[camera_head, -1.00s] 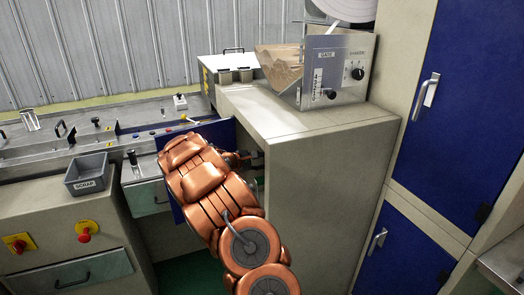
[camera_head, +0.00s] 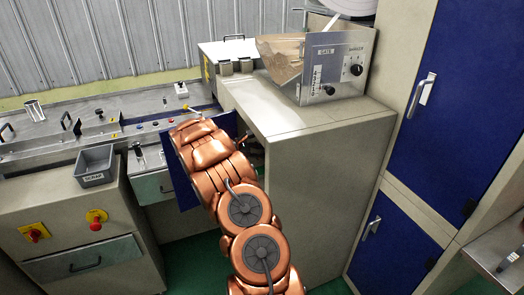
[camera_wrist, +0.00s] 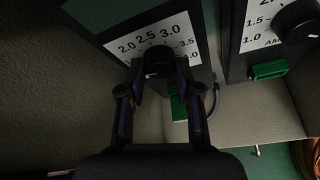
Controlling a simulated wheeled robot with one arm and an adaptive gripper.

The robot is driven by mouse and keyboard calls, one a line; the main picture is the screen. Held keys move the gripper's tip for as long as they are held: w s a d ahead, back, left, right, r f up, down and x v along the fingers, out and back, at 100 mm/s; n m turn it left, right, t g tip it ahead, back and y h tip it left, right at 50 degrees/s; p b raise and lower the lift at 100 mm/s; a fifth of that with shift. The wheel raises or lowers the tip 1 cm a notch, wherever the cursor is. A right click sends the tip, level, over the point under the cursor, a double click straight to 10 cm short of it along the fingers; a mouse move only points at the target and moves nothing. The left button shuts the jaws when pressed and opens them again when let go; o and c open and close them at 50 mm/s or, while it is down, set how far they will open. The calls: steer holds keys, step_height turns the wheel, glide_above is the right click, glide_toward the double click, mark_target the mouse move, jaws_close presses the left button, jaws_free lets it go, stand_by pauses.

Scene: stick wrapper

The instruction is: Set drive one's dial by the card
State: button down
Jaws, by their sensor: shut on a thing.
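In the wrist view my gripper (camera_wrist: 159,78) is shut on a round black dial knob (camera_wrist: 158,56), with one finger at each side. The knob sits on a white scale plate (camera_wrist: 183,30) marked 2.0, 2.5, 3.0, 3.5 and 4.0. The gripper and knob hide the lower scale and any pointer. A second drive's black knob (camera_wrist: 298,20) stands at the right, with 1.0 and 1.5 on its plate. I cannot tell which drive is number one. In the head view my arm hides the gripper. I cannot make out the card.
An open blue door (camera_head: 184,182) stands beside my arm at the beige cabinet (camera_head: 315,190). Green terminal blocks (camera_wrist: 268,70) and a thin cable are close to the drives. A scrap bin (camera_head: 96,166) sits at the left. Green floor shows below.

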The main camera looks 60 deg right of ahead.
steer(key=shift+s+f, duration=0.1)
steer(key=shift+f, duration=0.05)
steer(key=c, duration=0.8)
jaws_free()
steer(key=v, duration=1.2)
